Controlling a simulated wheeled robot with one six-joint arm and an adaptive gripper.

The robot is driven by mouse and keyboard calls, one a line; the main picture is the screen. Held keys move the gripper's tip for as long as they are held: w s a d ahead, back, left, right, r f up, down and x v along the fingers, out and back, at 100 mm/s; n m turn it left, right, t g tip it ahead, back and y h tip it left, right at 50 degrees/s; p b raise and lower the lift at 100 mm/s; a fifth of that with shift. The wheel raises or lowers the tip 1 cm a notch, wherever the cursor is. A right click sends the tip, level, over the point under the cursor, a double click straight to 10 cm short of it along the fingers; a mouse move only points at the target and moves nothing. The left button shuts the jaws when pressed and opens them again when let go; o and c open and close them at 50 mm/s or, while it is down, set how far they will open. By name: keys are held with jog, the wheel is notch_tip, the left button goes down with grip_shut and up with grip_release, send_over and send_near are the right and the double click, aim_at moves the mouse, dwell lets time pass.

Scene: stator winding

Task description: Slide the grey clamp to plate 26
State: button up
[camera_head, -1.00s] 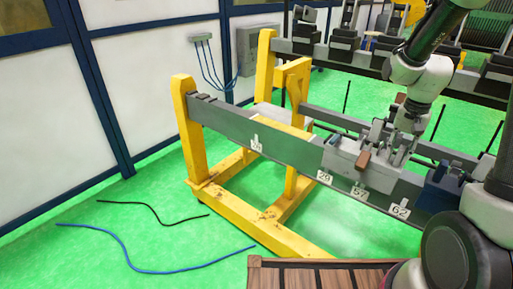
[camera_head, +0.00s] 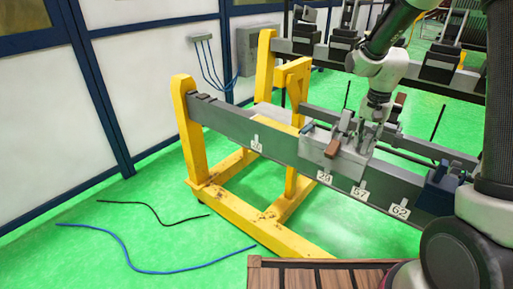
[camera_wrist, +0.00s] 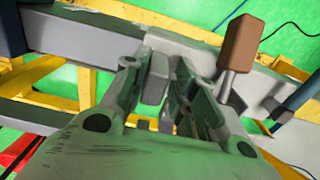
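The grey clamp (camera_head: 318,148) is a block sitting on the long grey rail, with a brown-ended handle (camera_head: 332,149) on its near side. In the wrist view its grey body (camera_wrist: 190,50) lies across the far side of the fingers, with the brown handle (camera_wrist: 241,44) at right. My gripper (camera_head: 371,121) is down at the clamp's right part. In the wrist view my gripper's fingers (camera_wrist: 174,88) stand either side of a small grey upright; whether they press on it is unclear. Plate 26 (camera_head: 324,177) is on the rail's front face, below the clamp's left half.
Plates 57 (camera_head: 359,193) and 62 (camera_head: 399,211) are farther right on the rail (camera_head: 222,118), and another plate (camera_head: 256,143) is farther left. A blue clamp (camera_head: 438,190) is on the rail at right. The yellow stand (camera_head: 187,130) holds the left end. Rail left of the clamp is clear.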

aim_at(350, 146)
jog(key=shift+w+a, duration=0.6)
jog(key=shift+a, duration=0.25)
jog(key=shift+w+a, duration=0.6)
jog(key=shift+a, duration=0.3)
jog(key=shift+w+a, duration=1.6)
jog(key=shift+a, duration=0.55)
jog(key=shift+w+a, duration=1.55)
jog(key=shift+a, duration=0.6)
jog(key=shift+w+a, duration=1.6)
jog(key=shift+a, duration=0.55)
jog(key=shift+w+a, duration=1.25)
jog(key=shift+a, duration=0.45)
jog(key=shift+w+a, duration=1.2)
jog(key=shift+a, duration=0.45)
jog(key=shift+w+a, duration=1.25)
jog(key=shift+a, duration=0.45)
jog(key=shift+w+a, duration=0.3)
jog(key=shift+a, duration=0.15)
jog(key=shift+s+d, duration=0.2)
